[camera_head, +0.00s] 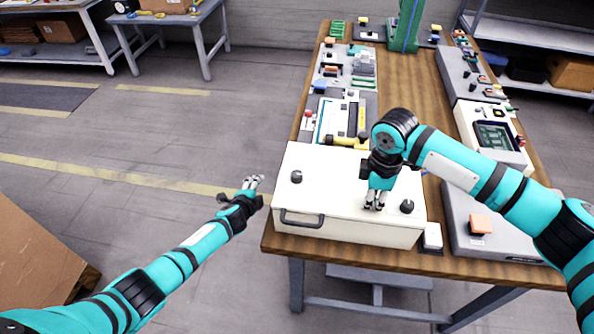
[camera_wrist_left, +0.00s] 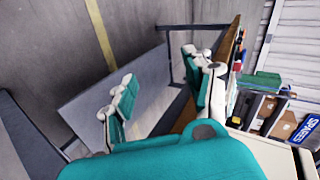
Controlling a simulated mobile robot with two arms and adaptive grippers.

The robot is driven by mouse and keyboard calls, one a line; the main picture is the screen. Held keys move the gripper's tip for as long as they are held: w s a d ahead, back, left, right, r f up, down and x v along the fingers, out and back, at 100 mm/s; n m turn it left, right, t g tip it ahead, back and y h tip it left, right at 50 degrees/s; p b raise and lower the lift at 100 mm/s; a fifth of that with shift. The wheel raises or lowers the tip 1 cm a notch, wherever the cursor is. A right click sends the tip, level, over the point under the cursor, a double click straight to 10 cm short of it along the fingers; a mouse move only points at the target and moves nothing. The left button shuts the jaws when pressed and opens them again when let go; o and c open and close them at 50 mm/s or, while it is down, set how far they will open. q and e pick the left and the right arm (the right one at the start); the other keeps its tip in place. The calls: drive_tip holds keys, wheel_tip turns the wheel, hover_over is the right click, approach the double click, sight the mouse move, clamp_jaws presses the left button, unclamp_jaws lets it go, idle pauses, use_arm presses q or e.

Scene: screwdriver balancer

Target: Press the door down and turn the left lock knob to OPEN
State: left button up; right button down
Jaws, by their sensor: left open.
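A white box with a flat door (camera_head: 335,190) on top stands at the front left of the wooden table. The left lock knob (camera_head: 296,176) is dark and sits near the door's left edge. A right lock knob (camera_head: 407,206) sits near its right edge. I cannot read any knob marking. My left gripper (camera_head: 255,183) is open and empty, left of the box and apart from the left knob. Its spread fingers also show in the left wrist view (camera_wrist_left: 160,100). My right gripper (camera_head: 375,206) points down at the door near the right knob and seems to touch it; its finger gap is unclear.
A black handle (camera_head: 302,219) is on the box front. A small white block (camera_head: 432,236) stands right of the box. More devices fill the table behind.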

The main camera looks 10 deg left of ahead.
use_arm(q)
drive_tip(key=w+d+r+m+t+h, duration=0.25)
drive_tip(key=w+d+r, duration=0.2)
drive_tip(key=r, duration=0.65)
drive_tip(key=w+d+r+m+t+h, duration=0.1)
drive_tip(key=w+d+r+m+h, duration=0.35)
drive_tip(key=r, duration=0.55)
drive_tip(key=s+d+r+m+g+h, duration=0.2)
drive_tip(key=d+r+m+h, duration=0.2)
drive_tip(key=d+r+m, duration=0.3)
drive_tip(key=s+d+r+m+g+h, duration=0.25)
drive_tip(key=d+r+m, duration=0.2)
drive_tip(key=r, duration=0.55)
drive_tip(key=s+d+f+m+g+y, duration=0.25)
drive_tip(key=s+d+m+g, duration=0.35)
drive_tip(key=s+m+g, duration=0.4)
drive_tip(key=m+y, duration=0.7)
drive_tip(key=y, duration=0.5)
approach(297, 174)
drive_tip(key=f, duration=0.9)
drive_tip(key=shift+w+a+f, duration=0.1)
drive_tip(key=shift+w+a, duration=0.1)
drive_tip(key=shift+w, duration=0.1)
